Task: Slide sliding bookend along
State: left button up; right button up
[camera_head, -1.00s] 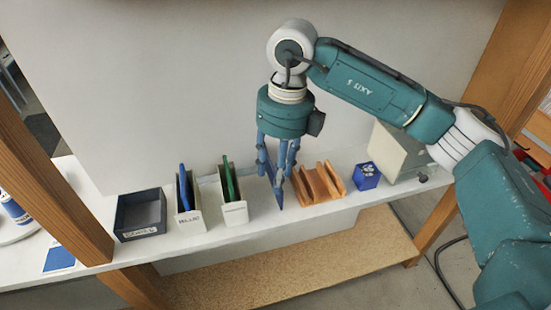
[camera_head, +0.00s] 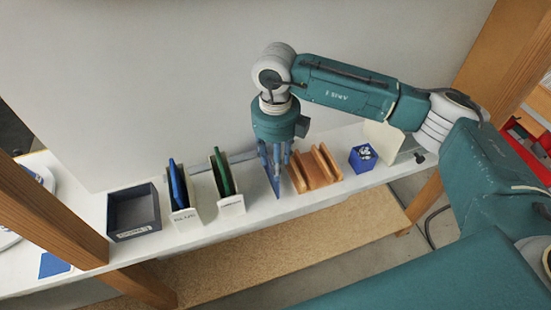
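A thin blue upright plate, which looks like the sliding bookend (camera_head: 271,183), stands on the white shelf (camera_head: 262,213) between a white holder with a green item and a wooden rack. My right gripper (camera_head: 281,171) points down at it, with its blue fingers just above and beside the plate. Fingers and plate have similar colours and overlap, so I cannot tell whether they touch or whether the fingers are shut on it. My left gripper is not in view.
Left of the bookend stand a white holder with a green item (camera_head: 223,172), another with a blue item (camera_head: 177,184), and a dark bin (camera_head: 134,212). Right of it are the wooden rack (camera_head: 316,170) and a blue box (camera_head: 363,158). Wooden posts flank the shelf.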

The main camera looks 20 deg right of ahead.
jog(key=shift+f, duration=0.45)
jog(key=shift+c, duration=0.2)
grip_shut()
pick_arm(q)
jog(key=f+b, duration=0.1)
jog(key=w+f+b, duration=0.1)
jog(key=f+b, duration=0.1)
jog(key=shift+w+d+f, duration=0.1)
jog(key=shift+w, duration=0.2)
pick_arm(e)
jog(key=a, duration=0.7)
jog(key=shift+s, duration=0.15)
